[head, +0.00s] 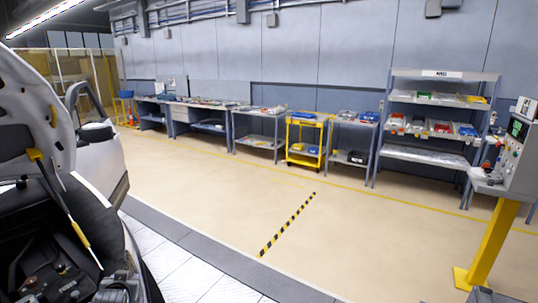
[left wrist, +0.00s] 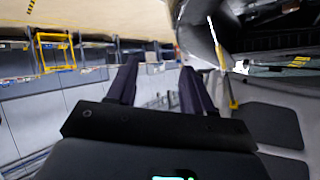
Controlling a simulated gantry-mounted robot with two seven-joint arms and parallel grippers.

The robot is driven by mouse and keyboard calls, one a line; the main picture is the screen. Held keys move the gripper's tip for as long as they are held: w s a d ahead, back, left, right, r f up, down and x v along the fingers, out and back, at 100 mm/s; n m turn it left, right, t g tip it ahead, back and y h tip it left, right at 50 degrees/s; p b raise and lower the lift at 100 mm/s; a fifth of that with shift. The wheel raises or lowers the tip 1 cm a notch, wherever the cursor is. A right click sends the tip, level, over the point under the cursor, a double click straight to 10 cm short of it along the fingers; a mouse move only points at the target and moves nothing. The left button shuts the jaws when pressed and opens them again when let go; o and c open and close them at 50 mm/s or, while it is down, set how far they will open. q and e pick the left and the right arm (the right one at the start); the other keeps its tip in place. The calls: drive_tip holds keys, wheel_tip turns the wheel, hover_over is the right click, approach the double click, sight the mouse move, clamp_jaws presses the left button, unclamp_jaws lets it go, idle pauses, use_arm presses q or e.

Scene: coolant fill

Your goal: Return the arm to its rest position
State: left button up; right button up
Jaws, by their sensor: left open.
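My left gripper (left wrist: 160,75) shows in the left wrist view, with its two dark fingers spread apart and nothing between them. The left wrist view is tilted, with the workshop wall and shelves beyond the fingers. A white car (head: 100,165) stands at the left of the head view with its hood (head: 35,110) raised and its engine bay (head: 55,265) exposed. Part of the car with a yellow-marked prop rod (left wrist: 230,88) is to the right of the fingers in the left wrist view. I cannot make out either gripper in the head view.
Workbenches (head: 210,124), a yellow cart (head: 291,161) and a shelving rack (head: 425,153) with bins line the far wall. A control box (head: 508,170) on a yellow post (head: 492,245) stands at right. The tan floor (head: 210,200) between is clear, with a black-and-yellow strip (head: 288,223).

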use_arm(q)
drive_tip(key=s+d+f+m+g+h+b, duration=0.2)
drive_tip(key=s+d+f+g, duration=0.2)
drive_tip(key=s+d+f, duration=0.5)
drive_tip(key=s+d+f+m+g+h+b, duration=0.1)
drive_tip(key=s+d+f+m+g+b, duration=0.3)
drive_tip(key=s+f, duration=0.8)
drive_tip(key=s+d+n+h, duration=0.1)
drive_tip(key=s+d, duration=0.3)
drive_tip(key=s, duration=0.4)
drive_tip(key=s+d+h+b, duration=0.1)
drive_tip(key=s+d, duration=0.2)
drive_tip(key=s, duration=0.4)
drive_tip(key=s+d+n+h, duration=0.1)
drive_tip(key=s+d, duration=0.3)
drive_tip(key=s, duration=0.4)
drive_tip(key=w+p+v, duration=0.3)
drive_tip(key=p+v, duration=0.9)
drive_tip(key=w+r+p+v, duration=0.1)
drive_tip(key=w+p+v, duration=0.2)
drive_tip(key=p+v, duration=0.9)
drive_tip(key=w+r+p+v, duration=0.1)
drive_tip(key=w+p+v, duration=0.2)
drive_tip(key=p+v, duration=1)
drive_tip(key=shift+d+r+t+p, duration=0.2)
drive_tip(key=shift+d+t+p, duration=0.2)
drive_tip(key=shift+d, duration=0.05)
drive_tip(key=shift+s, duration=0.1)
